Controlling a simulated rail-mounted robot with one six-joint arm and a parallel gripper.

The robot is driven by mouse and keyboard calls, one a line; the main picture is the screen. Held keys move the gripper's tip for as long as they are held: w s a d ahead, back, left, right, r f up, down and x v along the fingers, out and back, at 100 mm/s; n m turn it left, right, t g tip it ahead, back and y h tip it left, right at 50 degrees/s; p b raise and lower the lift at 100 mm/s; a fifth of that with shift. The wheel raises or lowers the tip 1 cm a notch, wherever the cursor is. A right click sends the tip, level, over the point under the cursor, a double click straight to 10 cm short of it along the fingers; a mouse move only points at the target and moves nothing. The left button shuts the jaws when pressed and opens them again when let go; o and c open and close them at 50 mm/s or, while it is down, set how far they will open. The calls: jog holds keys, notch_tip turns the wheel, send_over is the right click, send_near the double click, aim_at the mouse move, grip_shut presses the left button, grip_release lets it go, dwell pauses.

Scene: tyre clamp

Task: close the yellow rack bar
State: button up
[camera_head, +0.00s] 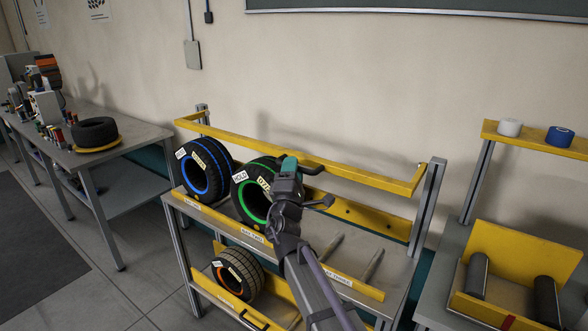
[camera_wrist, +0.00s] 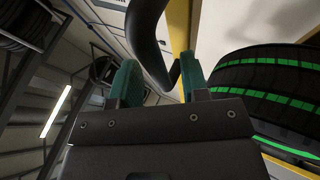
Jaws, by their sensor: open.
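The yellow rack bar (camera_head: 370,176) runs across the top of the rack, above the tyres, between posts at both ends. Its curved black handle (camera_head: 308,167) is near the bar's middle. My gripper (camera_head: 289,163) is up at the handle, with teal fingertips. In the wrist view, my gripper (camera_wrist: 160,80) is open with its fingers apart. The black handle (camera_wrist: 148,40) shows at the gap between the fingertips, and the yellow bar (camera_wrist: 180,25) passes behind it. I cannot tell whether the fingers touch the handle.
A green-striped tyre (camera_head: 248,206) stands just left of my arm and close by in the wrist view (camera_wrist: 265,80). A blue-striped tyre (camera_head: 193,172) stands further left. An orange-marked tyre (camera_head: 238,272) is on the lower shelf. A bench with rollers (camera_head: 478,275) stands right.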

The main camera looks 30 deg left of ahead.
jog(key=b+v, duration=0.4)
jog(key=v, duration=0.5)
jog(key=shift+s+d+f, duration=0.15)
jog(key=shift+s+f, duration=0.05)
jog(key=shift+s, duration=0.05)
